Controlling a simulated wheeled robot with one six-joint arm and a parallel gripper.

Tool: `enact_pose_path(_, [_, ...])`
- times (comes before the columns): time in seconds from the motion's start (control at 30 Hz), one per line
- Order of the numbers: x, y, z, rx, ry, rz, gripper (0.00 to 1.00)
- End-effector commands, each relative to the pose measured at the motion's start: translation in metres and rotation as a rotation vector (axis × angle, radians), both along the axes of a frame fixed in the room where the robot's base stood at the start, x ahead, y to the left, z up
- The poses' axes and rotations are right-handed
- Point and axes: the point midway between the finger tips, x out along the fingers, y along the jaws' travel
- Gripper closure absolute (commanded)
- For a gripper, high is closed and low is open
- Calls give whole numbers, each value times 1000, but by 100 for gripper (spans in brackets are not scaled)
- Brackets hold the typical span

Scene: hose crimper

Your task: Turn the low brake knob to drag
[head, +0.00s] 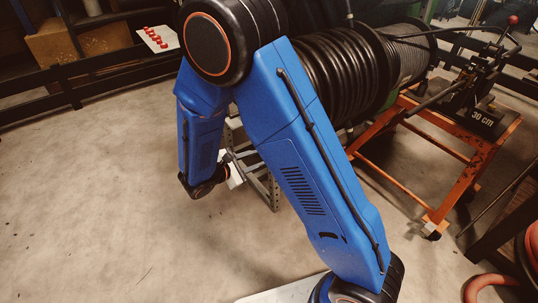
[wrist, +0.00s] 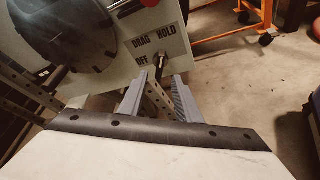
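In the wrist view a pale panel (wrist: 185,42) carries the words DRAG, HOLD and OFF. A small dark knob (wrist: 161,61) sticks out from it, just below the DRAG and HOLD labels and right of OFF. I cannot tell which label it points to. My gripper (wrist: 160,76) is open, its two grey fingers apart with a gap between them. The knob shows at the far end of that gap, near the tips; I see no clear contact. In the head view my blue arm hides most of the panel and the gripper.
A grey perforated frame (head: 262,178) stands below the hose reel (head: 335,75). An orange cart (head: 450,150) is at right. Concrete floor is clear at left.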

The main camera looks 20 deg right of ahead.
Motion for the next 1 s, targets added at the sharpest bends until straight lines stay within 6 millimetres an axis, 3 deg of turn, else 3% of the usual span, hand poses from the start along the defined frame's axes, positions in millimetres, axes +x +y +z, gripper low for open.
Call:
enact_pose_path(0.4, [30,-54,-21,-1,1,-2,70])
enact_pose_path(0.93, [37,-65,-27,0,1,0,70])
enact_pose_path(1.0, [37,-65,-27,0,1,0,86])
